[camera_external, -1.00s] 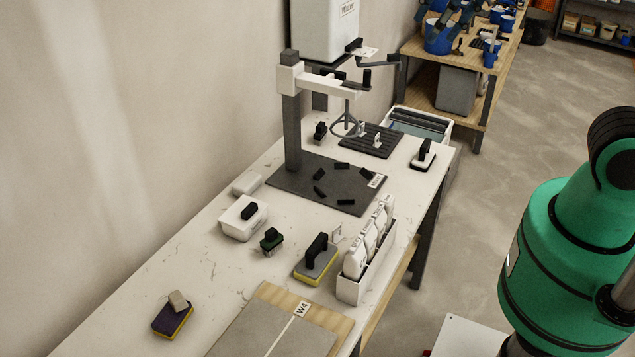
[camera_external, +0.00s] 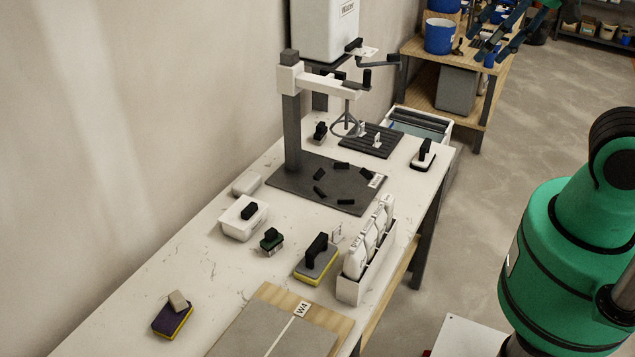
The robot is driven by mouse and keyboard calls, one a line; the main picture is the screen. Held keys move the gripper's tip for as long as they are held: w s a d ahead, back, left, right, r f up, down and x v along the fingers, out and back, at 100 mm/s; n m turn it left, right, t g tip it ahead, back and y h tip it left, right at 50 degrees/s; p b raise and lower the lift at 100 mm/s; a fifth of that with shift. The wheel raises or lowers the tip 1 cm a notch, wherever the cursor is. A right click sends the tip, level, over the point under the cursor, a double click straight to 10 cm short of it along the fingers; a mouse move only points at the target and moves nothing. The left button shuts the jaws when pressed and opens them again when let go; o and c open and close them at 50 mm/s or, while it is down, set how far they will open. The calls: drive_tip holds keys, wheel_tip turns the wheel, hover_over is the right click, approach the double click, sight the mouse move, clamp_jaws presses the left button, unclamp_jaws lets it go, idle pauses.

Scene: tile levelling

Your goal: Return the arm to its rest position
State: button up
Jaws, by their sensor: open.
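My gripper (camera_external: 481,38) shows at the top right edge of the external view, in dark blue-black. Its fingers are spread apart and point down and left, with nothing visible between them. It appears in front of the far wooden bench (camera_external: 413,46), well beyond the white worktable in the picture. Its upper part is cut off by the top edge of the frame. My green arm link fills the right side of the view; the links between it and the gripper are mostly out of frame.
The white worktable (camera_external: 190,262) holds a mixing stand (camera_external: 292,125), a dark mat (camera_external: 290,183), a bottle rack (camera_external: 350,290), sponges and floats. A blue bucket (camera_external: 439,36) stands on the far bench near my gripper. The concrete floor (camera_external: 530,110) between is clear.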

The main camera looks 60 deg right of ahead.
wheel_tip(320, 180, down, 10)
drive_tip(key=b, duration=0.9)
drive_tip(key=shift+r+b, duration=0.2)
drive_tip(key=shift+b, duration=0.1)
